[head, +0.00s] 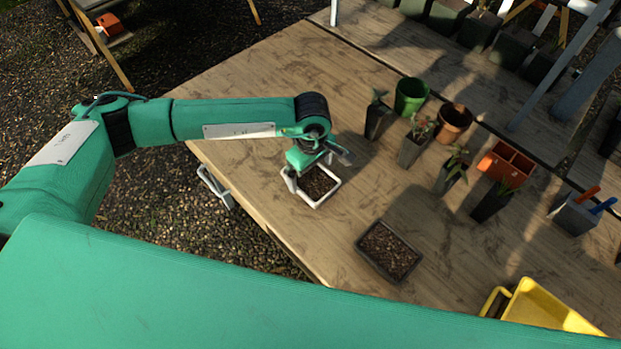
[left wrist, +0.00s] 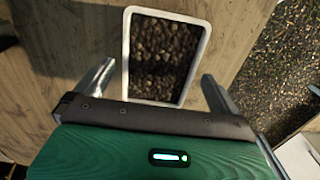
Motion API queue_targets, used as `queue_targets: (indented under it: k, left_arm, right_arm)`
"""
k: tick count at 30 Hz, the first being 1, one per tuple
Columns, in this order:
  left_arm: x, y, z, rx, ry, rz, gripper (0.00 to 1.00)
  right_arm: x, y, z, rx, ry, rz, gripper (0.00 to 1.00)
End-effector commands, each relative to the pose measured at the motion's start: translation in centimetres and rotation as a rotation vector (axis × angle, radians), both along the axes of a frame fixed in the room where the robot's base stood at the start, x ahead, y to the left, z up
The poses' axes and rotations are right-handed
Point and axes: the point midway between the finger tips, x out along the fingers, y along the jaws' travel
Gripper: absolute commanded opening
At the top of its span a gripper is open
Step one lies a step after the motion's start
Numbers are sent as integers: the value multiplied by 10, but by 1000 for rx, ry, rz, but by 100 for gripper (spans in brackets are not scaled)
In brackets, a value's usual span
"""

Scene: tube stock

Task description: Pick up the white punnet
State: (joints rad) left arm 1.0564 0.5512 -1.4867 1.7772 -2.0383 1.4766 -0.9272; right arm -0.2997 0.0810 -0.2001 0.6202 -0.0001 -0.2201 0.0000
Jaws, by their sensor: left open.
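The white punnet (head: 329,197) is a small white-rimmed tray full of dark soil on the wooden table, near its left edge. My left gripper (head: 314,168) is directly over it and hides its far part in the head view. In the left wrist view the punnet (left wrist: 127,55) stands between the two open fingers of the gripper (left wrist: 157,85), with a visible gap on each side. I cannot tell how far the fingertips are above the table. My right gripper is in neither view.
A dark soil-filled tray (head: 362,255) lies to the right and nearer. Several potted plants, a green pot (head: 410,97), a brown pot (head: 453,124) and an orange divided pot (head: 505,162) stand farther right. A yellow container (head: 550,308) is at lower right. Table around the punnet is clear.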

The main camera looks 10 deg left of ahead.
Motion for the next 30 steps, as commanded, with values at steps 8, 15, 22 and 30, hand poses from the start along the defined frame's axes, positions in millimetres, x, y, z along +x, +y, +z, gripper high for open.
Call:
queue_targets:
  k: [8, 15, 22, 30]
  left_arm:
    - [2, 2, -34, 1, 3, 2, 100]
    - [2, 2, -39, 1, 1, 1, 100]
    - [2, 2, -38, 1, 1, 2, 61]
    - [2, 2, -38, 0, 0, 2, 52]
  right_arm:
    - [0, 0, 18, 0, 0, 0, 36]
    - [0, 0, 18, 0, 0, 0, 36]
    - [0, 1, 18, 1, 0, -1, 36]
    - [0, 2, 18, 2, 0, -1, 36]
